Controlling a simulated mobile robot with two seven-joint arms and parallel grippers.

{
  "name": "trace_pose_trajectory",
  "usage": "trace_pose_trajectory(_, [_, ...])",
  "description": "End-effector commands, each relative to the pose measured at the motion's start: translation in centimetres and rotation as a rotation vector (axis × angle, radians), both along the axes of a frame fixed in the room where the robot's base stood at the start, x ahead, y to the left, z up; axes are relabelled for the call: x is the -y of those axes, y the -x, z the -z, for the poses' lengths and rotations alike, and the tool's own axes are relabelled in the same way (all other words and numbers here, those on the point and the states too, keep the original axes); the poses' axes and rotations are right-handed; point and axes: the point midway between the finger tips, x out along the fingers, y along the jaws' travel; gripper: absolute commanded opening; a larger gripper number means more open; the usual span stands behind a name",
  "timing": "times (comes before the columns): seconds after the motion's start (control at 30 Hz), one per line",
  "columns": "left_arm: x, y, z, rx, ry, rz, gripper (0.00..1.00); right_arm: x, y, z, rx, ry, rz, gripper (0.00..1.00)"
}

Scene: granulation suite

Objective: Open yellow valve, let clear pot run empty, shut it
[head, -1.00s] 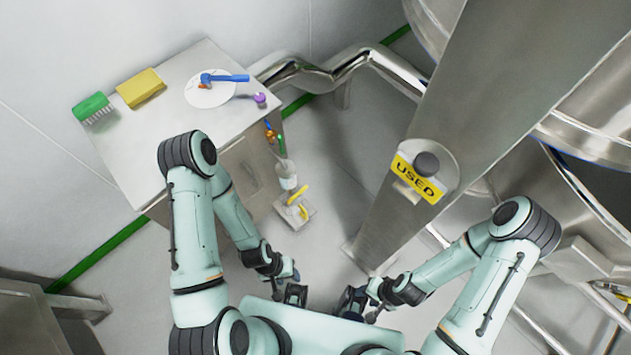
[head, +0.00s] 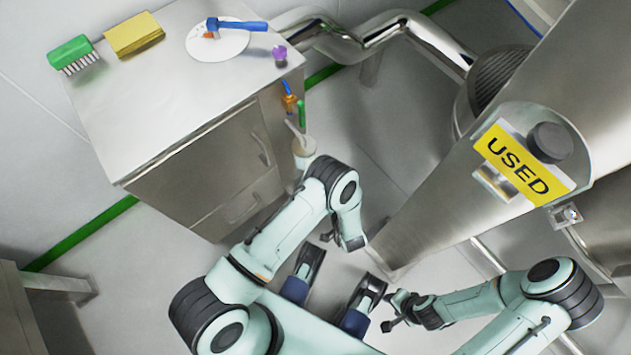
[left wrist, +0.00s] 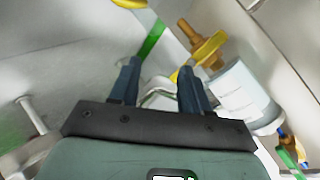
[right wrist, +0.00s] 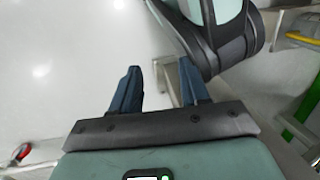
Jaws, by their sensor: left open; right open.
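The clear pot (head: 304,152) is upright beside the steel cabinet's front, partly hidden by my left arm. In the left wrist view the pot (left wrist: 243,92) is a pale, see-through cylinder to the right of my jaws. The yellow valve (left wrist: 210,47) has a flat yellow handle on a brass-coloured body beside the pot's end. In the head view it is hidden behind my left arm. My left gripper (left wrist: 158,72) is open and empty, its fingers pointing just left of the valve, apparently apart from it. My right gripper (right wrist: 156,85) is open and empty over bare floor.
A blue-handled orange valve (head: 290,102) and a green handle (head: 302,115) are above the pot. The cabinet (head: 185,85) bears a green brush (head: 73,54), yellow sponge (head: 134,36) and plate (head: 222,44). A steel column with a "USED" sign (head: 518,165) stands right.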

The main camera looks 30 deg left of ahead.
Motion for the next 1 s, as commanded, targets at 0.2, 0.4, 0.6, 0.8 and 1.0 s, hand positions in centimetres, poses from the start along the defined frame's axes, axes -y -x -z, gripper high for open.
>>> trace_pose_trajectory(0.2, [2.6, 0.2, 1.8, -0.054, -0.530, -0.096, 0.47, 1.0, -0.3, 8.0, -0.011, 0.017, 0.048, 0.45])
trace_pose_trajectory(0.4, [3.3, 1.7, 0.3, -0.140, -0.745, -0.186, 0.47, 0.5, 0.4, 9.6, -0.025, 0.004, 0.082, 0.45])
trace_pose_trajectory(0.6, [1.4, 1.1, -0.1, -0.152, -0.762, -0.196, 0.47, 0.5, 0.7, 9.7, -0.035, 0.003, 0.085, 0.45])
trace_pose_trajectory(0.8, [-2.5, -0.5, 0.0, -0.151, -0.760, -0.197, 0.47, 0.6, 1.6, 10.3, -0.065, 0.003, 0.088, 0.45])
trace_pose_trajectory(1.0, [-6.2, -2.0, 0.0, -0.149, -0.758, -0.196, 0.47, 0.7, 2.8, 10.9, -0.105, 0.001, 0.092, 0.45])
